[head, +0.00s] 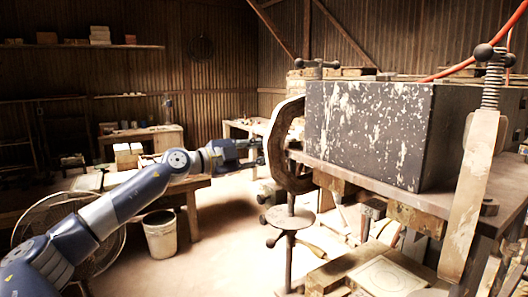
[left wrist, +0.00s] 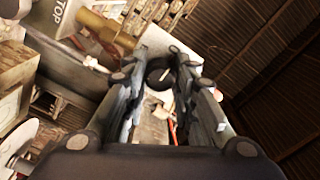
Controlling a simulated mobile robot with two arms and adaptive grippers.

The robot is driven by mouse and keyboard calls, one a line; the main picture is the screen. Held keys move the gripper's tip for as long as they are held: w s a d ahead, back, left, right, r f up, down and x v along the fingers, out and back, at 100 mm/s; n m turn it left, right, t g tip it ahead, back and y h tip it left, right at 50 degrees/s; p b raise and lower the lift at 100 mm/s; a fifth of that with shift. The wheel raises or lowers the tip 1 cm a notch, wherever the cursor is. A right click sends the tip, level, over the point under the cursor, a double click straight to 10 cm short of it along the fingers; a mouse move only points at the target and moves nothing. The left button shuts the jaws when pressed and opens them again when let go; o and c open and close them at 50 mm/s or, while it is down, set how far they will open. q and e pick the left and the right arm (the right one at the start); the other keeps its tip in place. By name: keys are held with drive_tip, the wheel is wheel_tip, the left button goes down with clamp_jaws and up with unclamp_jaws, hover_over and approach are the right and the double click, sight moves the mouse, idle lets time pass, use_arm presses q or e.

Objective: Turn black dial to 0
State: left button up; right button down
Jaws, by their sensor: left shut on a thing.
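My left gripper (head: 258,152) reaches in from the left in the head view, with its fingers at the left side of the press. In the left wrist view my left gripper (left wrist: 160,78) has its two fingers on either side of a dark round part, the black dial (left wrist: 158,70). The gripper is shut on it. The fingers hide part of the dial, and its marking cannot be read. In the head view the dial cannot be made out. My right gripper is in neither view.
The press has a large dark, paint-chipped block (head: 370,130) and a curved iron frame (head: 285,150). A wooden bench (head: 190,187), a white bucket (head: 160,236) and a round fan (head: 50,225) stand at left. In the left wrist view a plate marked "TOP" (left wrist: 62,14) shows.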

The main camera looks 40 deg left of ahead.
use_arm(q)
drive_tip(key=shift+f, duration=0.1)
idle(0.3)
drive_tip(key=o, duration=1.1)
drive_tip(key=shift+c, duration=0.2)
drive_tip(key=shift+a, duration=0.1)
